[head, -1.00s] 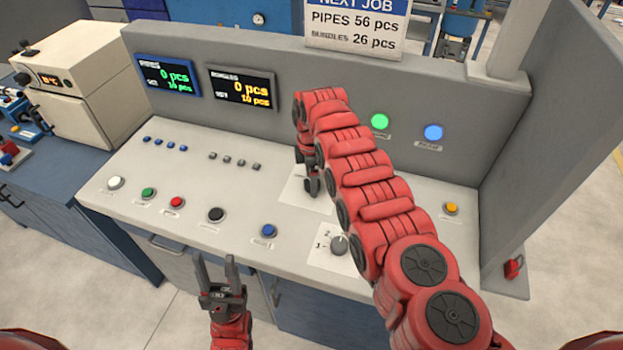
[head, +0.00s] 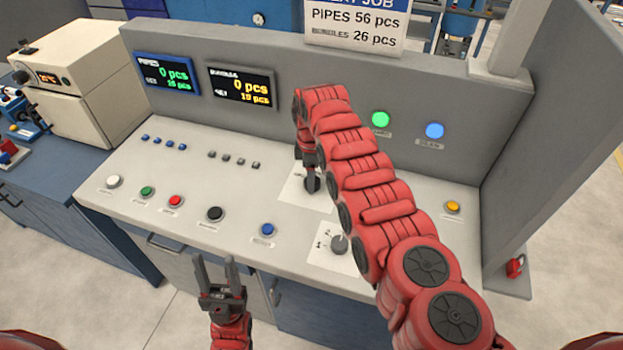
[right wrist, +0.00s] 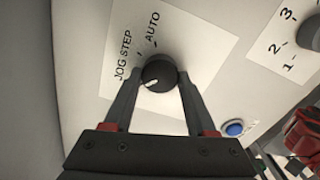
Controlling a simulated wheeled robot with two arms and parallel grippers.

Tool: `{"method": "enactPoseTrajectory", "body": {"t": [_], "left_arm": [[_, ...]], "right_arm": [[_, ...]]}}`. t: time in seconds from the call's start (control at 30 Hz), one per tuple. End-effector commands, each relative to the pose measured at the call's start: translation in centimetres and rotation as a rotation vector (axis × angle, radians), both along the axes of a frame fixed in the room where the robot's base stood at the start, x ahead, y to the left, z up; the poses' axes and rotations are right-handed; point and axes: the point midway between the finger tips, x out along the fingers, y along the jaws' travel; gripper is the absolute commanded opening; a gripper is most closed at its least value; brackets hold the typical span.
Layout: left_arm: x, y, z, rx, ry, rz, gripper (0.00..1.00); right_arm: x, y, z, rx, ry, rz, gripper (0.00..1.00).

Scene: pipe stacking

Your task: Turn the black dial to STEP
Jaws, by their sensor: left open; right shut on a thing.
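The black dial (right wrist: 158,75) sits on a white plate marked JOG, STEP and AUTO in the right wrist view. Its white pointer mark aims to the lower left, nearest the JOG side and away from the STEP label (right wrist: 126,42). My right gripper (right wrist: 155,82) is shut on the dial, one finger on each side. In the head view the dial (head: 312,184) is partly hidden under my right gripper (head: 311,178). My left gripper (head: 217,270) is open and empty in front of the console's front edge.
Other buttons line the panel to the left. A grey back wall (head: 290,80) with two displays stands behind. My right arm covers part of the panel.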

Motion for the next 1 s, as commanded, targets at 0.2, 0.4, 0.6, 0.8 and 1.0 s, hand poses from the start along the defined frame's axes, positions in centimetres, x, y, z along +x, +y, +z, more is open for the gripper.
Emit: {"method": "enactPoseTrajectory", "body": {"t": [0.2,0.4,0.6,0.8,1.0], "left_arm": [[0.0,0.0,-1.8,0.000,0.000,0.000,0.50],[0.0,0.0,-3.5,0.000,0.000,0.000,0.50],[0.0,0.0,-5.3,0.000,0.000,0.000,0.50],[0.0,0.0,-6.8,0.000,0.000,0.000,0.50],[0.0,0.0,-8.0,0.000,0.000,0.000,0.50]], "right_arm": [[0.2,0.0,-0.3,0.003,-0.005,-0.199,0.01],[0.1,0.0,-0.4,0.001,-0.002,-0.390,0.01],[0.2,0.0,-0.4,0.002,-0.003,-0.580,0.01],[0.3,0.0,-0.2,0.003,-0.004,-0.767,0.01],[0.2,0.0,-0.2,0.001,-0.002,-0.936,0.01]]}}
